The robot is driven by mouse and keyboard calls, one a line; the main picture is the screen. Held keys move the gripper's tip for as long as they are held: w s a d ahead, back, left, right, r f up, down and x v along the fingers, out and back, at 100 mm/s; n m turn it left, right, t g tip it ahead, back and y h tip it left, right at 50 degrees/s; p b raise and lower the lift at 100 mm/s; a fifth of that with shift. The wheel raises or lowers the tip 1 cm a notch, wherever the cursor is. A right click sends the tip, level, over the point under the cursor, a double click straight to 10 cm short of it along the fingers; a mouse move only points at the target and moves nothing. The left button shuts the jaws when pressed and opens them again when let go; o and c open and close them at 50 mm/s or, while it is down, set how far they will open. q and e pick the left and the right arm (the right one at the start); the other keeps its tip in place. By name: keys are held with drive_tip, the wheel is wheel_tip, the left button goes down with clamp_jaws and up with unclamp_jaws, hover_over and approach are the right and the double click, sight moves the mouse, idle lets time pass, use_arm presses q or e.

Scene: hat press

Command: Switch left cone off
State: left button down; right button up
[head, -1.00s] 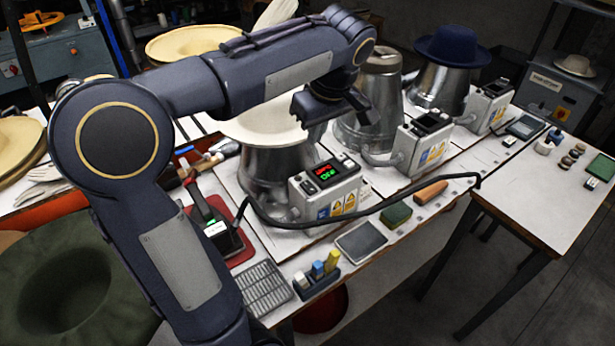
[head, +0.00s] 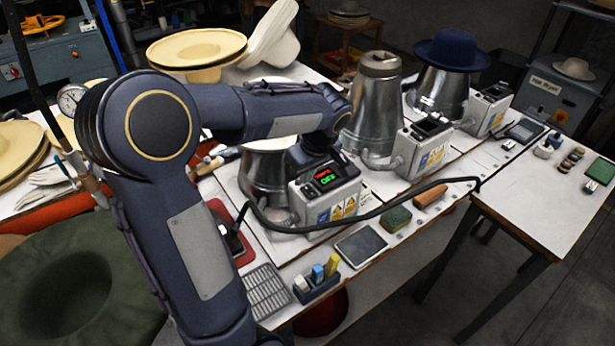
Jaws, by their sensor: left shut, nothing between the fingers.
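The left cone (head: 262,172) is a shiny metal form at the near end of the bench. My left gripper (head: 316,158) is shut and empty, pointing down at the back of the box's top panel. Its fingertips are dark and partly hidden, so I cannot tell whether they touch the box. My right gripper is out of view.
The middle cone (head: 372,110) is bare, and the far cone (head: 440,88) carries a navy hat (head: 452,50); each has its own box. A black cable (head: 400,202) curves in front of the left box. A slate pad (head: 361,245) and brushes lie along the bench front.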

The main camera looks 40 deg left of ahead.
sight(309, 192)
use_arm(q)
drive_tip(key=shift+f, duration=0.9)
drive_tip(key=shift+f+b, duration=0.3)
drive_tip(key=shift+b, duration=0.1)
drive_tip(key=shift+r, duration=0.15)
drive_tip(key=shift+d, duration=0.15)
drive_tip(key=shift+s+d, duration=0.1)
drive_tip(key=shift+d, duration=0.05)
drive_tip(key=shift+s+d, duration=0.1)
drive_tip(key=shift+d, duration=0.4)
